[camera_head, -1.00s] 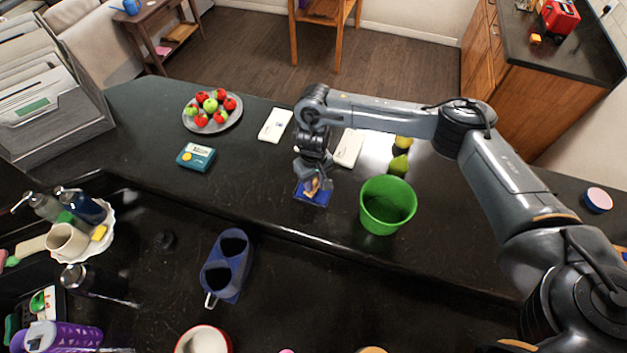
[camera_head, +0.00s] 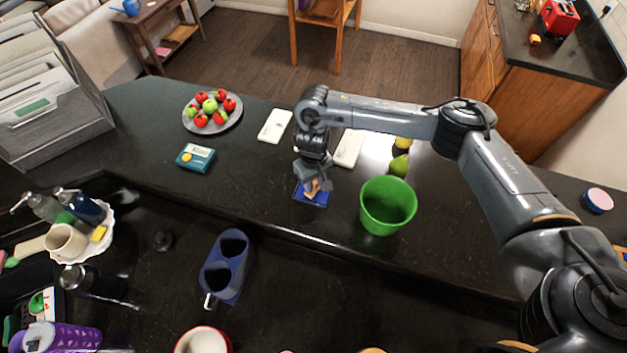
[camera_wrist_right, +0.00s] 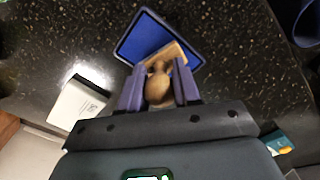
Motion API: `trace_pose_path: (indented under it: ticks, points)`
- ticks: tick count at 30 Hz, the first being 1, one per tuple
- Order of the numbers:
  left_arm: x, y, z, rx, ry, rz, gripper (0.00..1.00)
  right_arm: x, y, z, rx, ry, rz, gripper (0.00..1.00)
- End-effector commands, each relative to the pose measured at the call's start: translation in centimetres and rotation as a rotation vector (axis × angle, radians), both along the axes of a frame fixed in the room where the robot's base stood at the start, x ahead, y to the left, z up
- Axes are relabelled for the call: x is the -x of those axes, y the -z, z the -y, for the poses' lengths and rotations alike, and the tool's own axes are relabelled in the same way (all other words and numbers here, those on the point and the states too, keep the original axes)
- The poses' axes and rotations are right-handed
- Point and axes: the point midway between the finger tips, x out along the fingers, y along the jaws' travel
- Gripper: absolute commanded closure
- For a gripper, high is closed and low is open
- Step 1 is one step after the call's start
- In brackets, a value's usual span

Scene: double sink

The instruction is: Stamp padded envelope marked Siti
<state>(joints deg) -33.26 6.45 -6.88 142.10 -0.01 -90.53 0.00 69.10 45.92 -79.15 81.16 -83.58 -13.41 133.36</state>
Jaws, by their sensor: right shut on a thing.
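My right gripper (camera_head: 317,187) is shut on a wooden stamp (camera_wrist_right: 158,85), gripping its rounded handle; it also shows in the right wrist view (camera_wrist_right: 159,88). The stamp's flat wooden base is over the blue ink pad (camera_wrist_right: 139,39), near the pad's edge; whether it touches is hard to tell. The pad also shows in the head view (camera_head: 322,201) on the dark counter. Two pale flat envelopes lie behind it: a left one (camera_head: 275,126) and a right one (camera_head: 348,149), partly behind my arm. Their names are too small to read. My left gripper is out of view.
A green bucket (camera_head: 387,206) stands right of the pad, with pears (camera_head: 399,166) behind it. A teal box (camera_head: 196,157) and a plate of apples (camera_head: 213,113) are at left. The counter between box and pad is clear.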

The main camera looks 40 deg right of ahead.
Motion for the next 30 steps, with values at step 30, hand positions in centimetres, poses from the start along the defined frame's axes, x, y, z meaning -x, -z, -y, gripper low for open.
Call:
trace_pose_path:
  ticks: [30]
  points:
    - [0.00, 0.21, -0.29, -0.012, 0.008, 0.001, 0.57, -0.01, 0.86, -0.02, 0.000, 0.000, 0.000, 0.87]
